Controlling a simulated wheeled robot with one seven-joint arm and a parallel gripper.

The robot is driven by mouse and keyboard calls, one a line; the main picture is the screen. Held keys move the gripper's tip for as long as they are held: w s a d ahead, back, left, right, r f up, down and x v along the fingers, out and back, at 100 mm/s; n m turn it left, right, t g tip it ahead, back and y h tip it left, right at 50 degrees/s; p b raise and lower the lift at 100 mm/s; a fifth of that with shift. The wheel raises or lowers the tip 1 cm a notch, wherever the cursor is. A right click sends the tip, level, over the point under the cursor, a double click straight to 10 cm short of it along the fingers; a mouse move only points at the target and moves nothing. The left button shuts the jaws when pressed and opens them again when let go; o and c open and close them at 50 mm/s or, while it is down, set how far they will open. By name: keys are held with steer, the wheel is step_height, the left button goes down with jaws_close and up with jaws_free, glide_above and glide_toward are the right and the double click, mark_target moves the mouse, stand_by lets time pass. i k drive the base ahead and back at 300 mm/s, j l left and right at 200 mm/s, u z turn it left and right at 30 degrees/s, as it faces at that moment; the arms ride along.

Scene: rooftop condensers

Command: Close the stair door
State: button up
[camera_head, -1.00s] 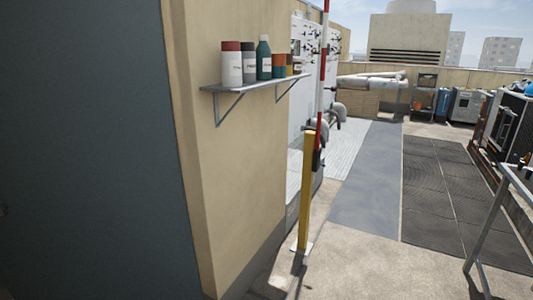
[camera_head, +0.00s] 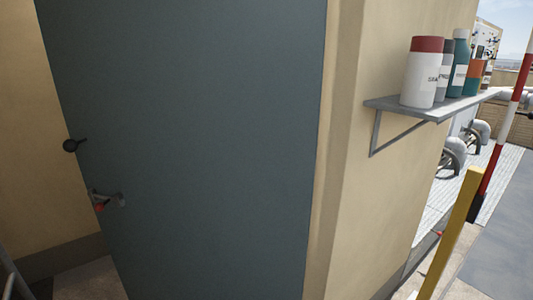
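The stair door (camera_head: 210,150) is a flat blue-grey panel filling the middle of the view. Its right edge meets a beige wall. Its free left edge slants down to the right, with a beige wall surface and floor visible past it, so it appears to stand open; how far I cannot tell. My gripper is not in view.
A wall shelf (camera_head: 430,107) at right holds several bottles and cans, including a red-topped white can (camera_head: 421,75). A yellow post (camera_head: 448,235) and a red-white pole (camera_head: 502,120) stand beyond. Some bare floor (camera_head: 85,280) shows at lower left.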

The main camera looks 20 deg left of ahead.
mark_target(202, 115)
steer(key=i+j+u, duration=0.2)
steer(key=i+u, duration=0.5)
steer(key=u, duration=0.15)
steer(key=i+u, duration=0.4)
steer(key=i, duration=0.25)
